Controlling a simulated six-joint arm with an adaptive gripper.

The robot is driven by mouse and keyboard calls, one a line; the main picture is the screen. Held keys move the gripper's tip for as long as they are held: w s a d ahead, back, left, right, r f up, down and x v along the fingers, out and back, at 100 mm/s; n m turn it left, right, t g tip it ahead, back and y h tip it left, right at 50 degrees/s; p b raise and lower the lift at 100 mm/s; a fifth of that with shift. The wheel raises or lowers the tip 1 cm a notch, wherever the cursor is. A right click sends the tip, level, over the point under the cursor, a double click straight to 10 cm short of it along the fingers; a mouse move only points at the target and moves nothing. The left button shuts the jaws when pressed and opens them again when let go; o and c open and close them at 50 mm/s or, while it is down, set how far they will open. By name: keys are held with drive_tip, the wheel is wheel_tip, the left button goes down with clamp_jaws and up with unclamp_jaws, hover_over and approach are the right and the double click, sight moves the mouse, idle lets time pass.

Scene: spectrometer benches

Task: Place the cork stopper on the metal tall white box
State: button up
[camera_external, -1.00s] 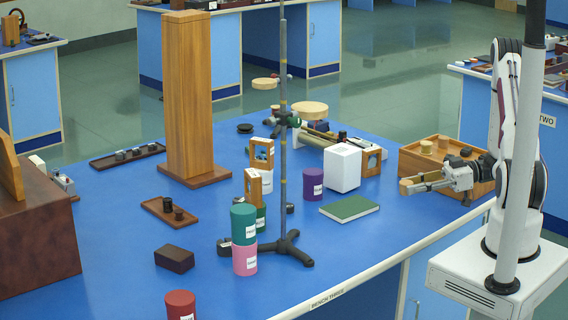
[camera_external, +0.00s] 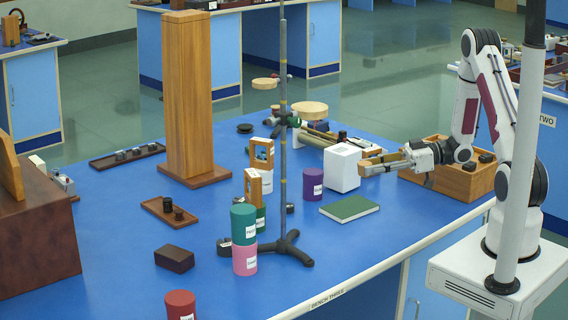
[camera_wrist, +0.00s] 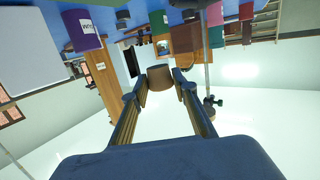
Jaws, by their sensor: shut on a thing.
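The white box (camera_external: 341,168) stands upright on the blue bench, left of my gripper; a large pale face at the upper left of the wrist view (camera_wrist: 30,45) appears to be it. My gripper (camera_external: 368,166) is shut on the cork stopper (camera_wrist: 160,77), a tan tapered plug held between the fingertips. In the external view the fingers point left, just right of the white box, at about the height of its upper half. I cannot tell whether they are apart in depth. The cork is small and partly hidden by the fingers there.
A wooden crate (camera_external: 447,181) with dark pieces sits under my wrist. A purple cylinder (camera_external: 312,184) and green book (camera_external: 350,208) are near the box. A tall stand (camera_external: 283,160) rises left of them. The bench in front of the book is clear.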

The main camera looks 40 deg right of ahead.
drive_tip(key=w+d+r+m+t+h, duration=0.2)
drive_tip(key=w+r+m+t+h, duration=0.4)
drive_tip(key=w, duration=0.7)
wheel_tip(320, 180, up, 3)
drive_tip(key=m+t+h, duration=0.1)
drive_tip(key=m+h, duration=0.2)
drive_tip(key=h, duration=0.1)
hover_over(350, 150)
drive_tip(key=shift+r, duration=0.15)
drive_tip(key=shift+f, duration=3.1)
drive_tip(key=shift+f, duration=0.1)
drive_tip(key=shift+f, duration=1.75)
drive_tip(key=shift+f, duration=0.1)
